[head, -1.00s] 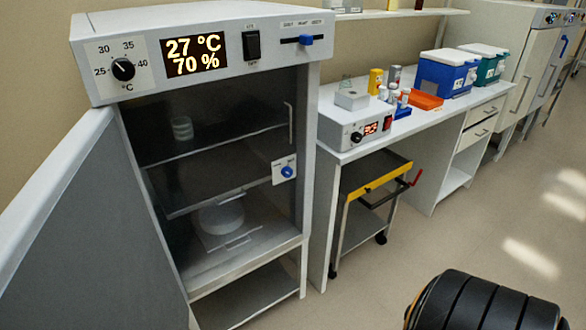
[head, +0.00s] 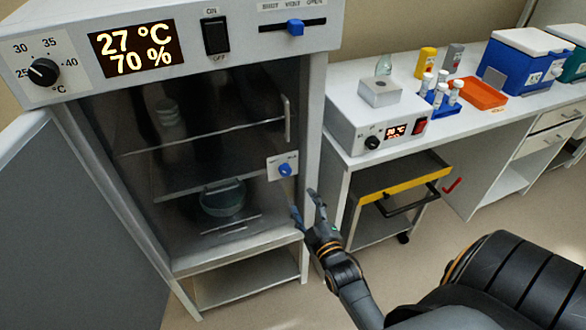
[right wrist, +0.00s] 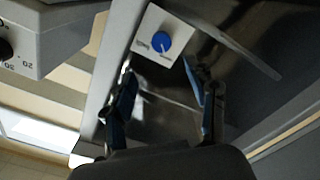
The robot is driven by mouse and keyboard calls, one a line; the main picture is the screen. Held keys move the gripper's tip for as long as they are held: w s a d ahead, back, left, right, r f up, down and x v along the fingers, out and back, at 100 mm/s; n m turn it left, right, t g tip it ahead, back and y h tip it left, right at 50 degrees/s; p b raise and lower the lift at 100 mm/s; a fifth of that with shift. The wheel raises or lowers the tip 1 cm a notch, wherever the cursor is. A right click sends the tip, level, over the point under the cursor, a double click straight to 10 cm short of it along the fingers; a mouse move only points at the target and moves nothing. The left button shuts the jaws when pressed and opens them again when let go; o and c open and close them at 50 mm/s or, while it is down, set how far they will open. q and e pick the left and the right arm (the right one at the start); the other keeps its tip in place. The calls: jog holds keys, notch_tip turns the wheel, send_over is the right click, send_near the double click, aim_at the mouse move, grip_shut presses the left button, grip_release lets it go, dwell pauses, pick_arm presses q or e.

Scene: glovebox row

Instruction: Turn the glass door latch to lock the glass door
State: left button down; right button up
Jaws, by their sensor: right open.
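The glass door (head: 130,170) closes the front of the incubator cabinet. Its latch is a blue knob (head: 285,170) on a small white plate at the door's right edge. The knob and plate also show in the right wrist view (right wrist: 158,42), ahead of the fingertips. My right gripper (head: 307,200) is open and empty, just below and to the right of the latch, apart from it. In the right wrist view the two blue-padded fingers (right wrist: 158,85) stand on either side, short of the knob. My left gripper is not in view.
The grey outer door (head: 70,220) stands swung open at the left. A vertical handle (head: 288,120) sits on the glass above the latch. A bench with a white heater box (head: 370,120) and a yellow-edged cart (head: 400,177) stand to the right.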

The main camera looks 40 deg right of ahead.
send_near(287, 173)
jog(key=w, duration=0.2)
jog(key=x, duration=0.6)
jog(key=shift+d+r+p, duration=0.15)
jog(key=shift+d+p, duration=0.05)
jog(key=shift+p, duration=0.15)
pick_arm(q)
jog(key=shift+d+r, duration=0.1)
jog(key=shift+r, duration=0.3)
pick_arm(e)
jog(key=shift+w+d, duration=0.2)
jog(key=shift+w, duration=0.5)
jog(key=shift+c, duration=0.4)
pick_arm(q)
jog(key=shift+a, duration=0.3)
pick_arm(e)
jog(key=c, duration=1.1)
